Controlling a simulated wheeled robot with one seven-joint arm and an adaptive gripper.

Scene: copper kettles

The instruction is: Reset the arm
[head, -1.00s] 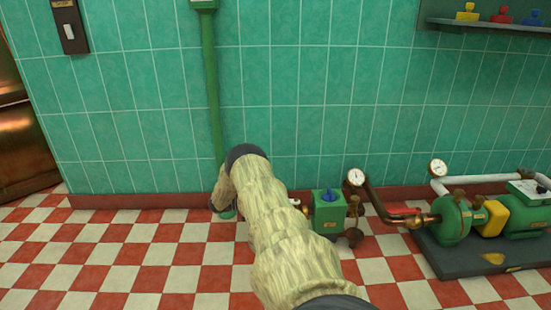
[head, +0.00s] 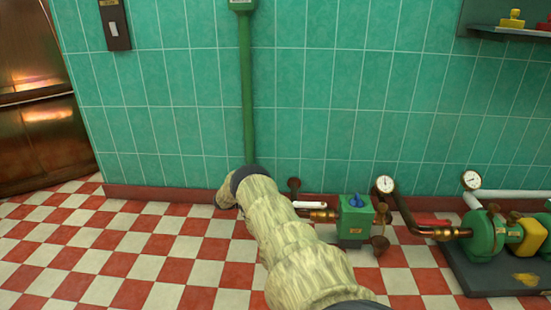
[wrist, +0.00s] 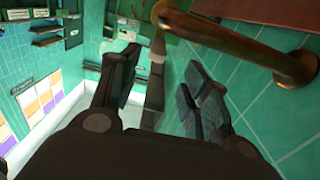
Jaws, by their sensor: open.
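My arm, in a cream sleeve, reaches forward low over the floor in the head view, bent at a dark joint. My gripper is hidden behind the arm there. In the wrist view my gripper (wrist: 165,88) is open, its two dark fingers well apart. A dark strip shows between the fingers; I cannot tell what it is or whether anything touches it. A copper pipe (wrist: 240,48) crosses close by at the upper right of the wrist view.
A green valve box (head: 355,218) with a blue knob and a gauge (head: 385,184) stand right of my arm. A green pump (head: 485,235) sits on a dark base farther right. A copper vessel (head: 40,130) stands at the left. The checkered floor (head: 130,245) left of my arm is clear.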

